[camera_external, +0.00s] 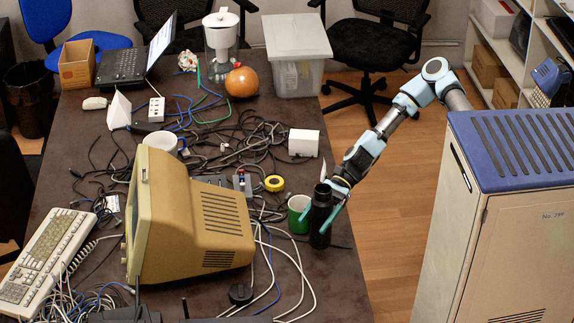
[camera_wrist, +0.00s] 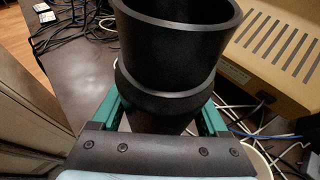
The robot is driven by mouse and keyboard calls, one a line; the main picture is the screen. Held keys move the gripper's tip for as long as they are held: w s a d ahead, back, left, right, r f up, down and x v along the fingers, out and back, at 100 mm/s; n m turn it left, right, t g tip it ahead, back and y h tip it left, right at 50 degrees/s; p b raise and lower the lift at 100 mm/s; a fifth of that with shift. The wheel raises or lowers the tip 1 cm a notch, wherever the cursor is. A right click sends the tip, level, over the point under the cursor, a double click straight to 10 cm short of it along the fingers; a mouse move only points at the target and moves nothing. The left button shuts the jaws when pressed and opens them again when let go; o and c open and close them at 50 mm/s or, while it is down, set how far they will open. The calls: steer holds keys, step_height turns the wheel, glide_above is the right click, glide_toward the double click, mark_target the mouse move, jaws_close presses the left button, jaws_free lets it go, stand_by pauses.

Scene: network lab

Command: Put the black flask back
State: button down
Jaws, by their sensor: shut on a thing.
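The black flask (camera_external: 320,217) stands upright near the right edge of the dark table (camera_external: 345,283) in the external view. My gripper (camera_external: 333,213) is shut around it, with a green finger on its side.
A green mug (camera_external: 299,213) stands just left of the flask. Some table in front of the flask is bare. A beige cabinet (camera_external: 500,240) stands to the right.

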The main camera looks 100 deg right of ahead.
steer(key=a+r+b, duration=0.6)
steer(key=a, duration=0.5)
step_height(320, 180, down, 9)
steer(key=p, duration=0.1)
steer(key=shift+w+f, duration=0.2)
steer(key=shift+w, duration=0.15)
steer(key=shift+d, duration=0.1)
jaws_free()
steer(key=shift+f+h, duration=0.15)
steer(key=shift+h, duration=0.15)
